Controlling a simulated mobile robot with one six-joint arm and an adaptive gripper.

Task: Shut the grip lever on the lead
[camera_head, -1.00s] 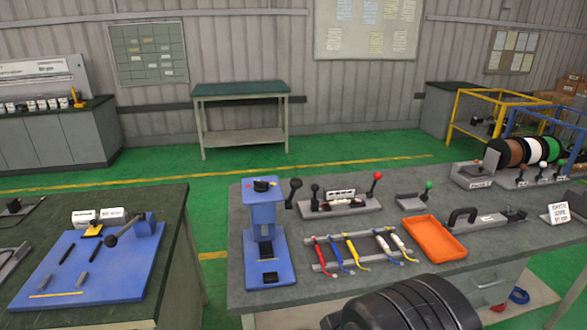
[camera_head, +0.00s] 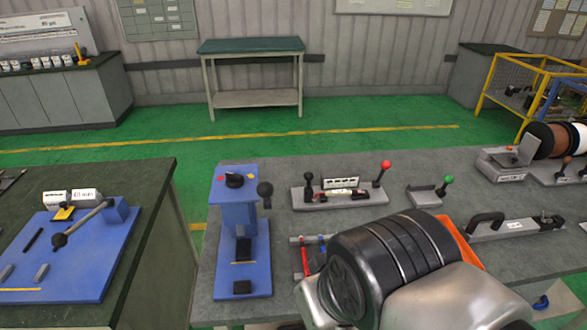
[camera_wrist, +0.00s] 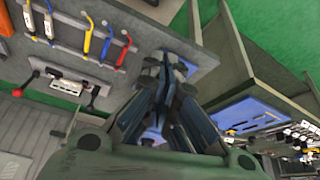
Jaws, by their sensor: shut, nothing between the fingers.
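A grey fixture (camera_head: 342,194) on the bench carries a red-knobbed lever (camera_head: 381,176), a black-knobbed lever (camera_head: 308,184) and a white label. The red knob stands up at its right end. A small red-and-white piece seems to lie on it, too small to identify as the lead. A smaller fixture beside it has a green-knobbed lever (camera_head: 443,186). I cannot tell which lever is the grip lever. In the wrist view my gripper (camera_wrist: 165,85) is shut and empty above the bench; the labelled fixture (camera_wrist: 80,85) and red knob (camera_wrist: 18,92) show to its left.
A blue press (camera_head: 239,230) stands left of the fixture. My arm hides much of the lead rack and orange tray (camera_head: 462,246); coloured leads (camera_wrist: 86,35) show in the wrist view. A blue board (camera_head: 70,250) lies on the left bench, across a gap.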

